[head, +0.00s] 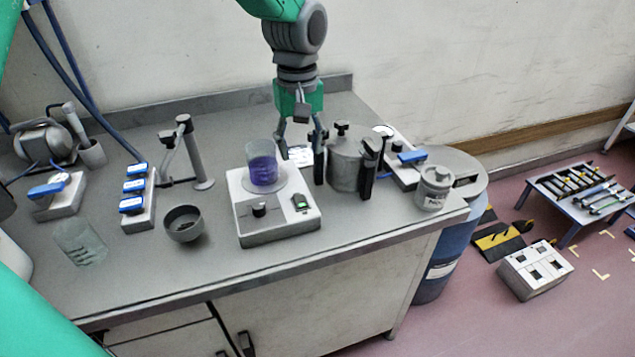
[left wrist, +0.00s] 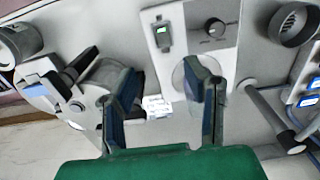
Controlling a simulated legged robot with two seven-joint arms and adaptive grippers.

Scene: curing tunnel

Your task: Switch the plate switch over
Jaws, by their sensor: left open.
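The hot plate (head: 277,226) is a pale box with a dark knob (head: 259,210) and a small plate switch (head: 300,202) showing green on its front. A beaker of purple liquid (head: 263,170) stands on its round top. In the left wrist view, the plate switch (left wrist: 163,35) and knob (left wrist: 214,27) show beyond the fingertips. My left gripper (head: 301,142) is open and empty, pointing down behind the hot plate, beside the beaker. It touches no switch that I can see. Its fingers (left wrist: 160,85) frame the wrist view. My right gripper is not in view.
A lidded metal pot (head: 345,170) with black handles stands close right of the gripper. A lidded jar (head: 433,188) is near the bench's right end. A dark bowl (head: 183,223), a blue-switch strip (head: 137,200) and a clear beaker (head: 80,243) stand left.

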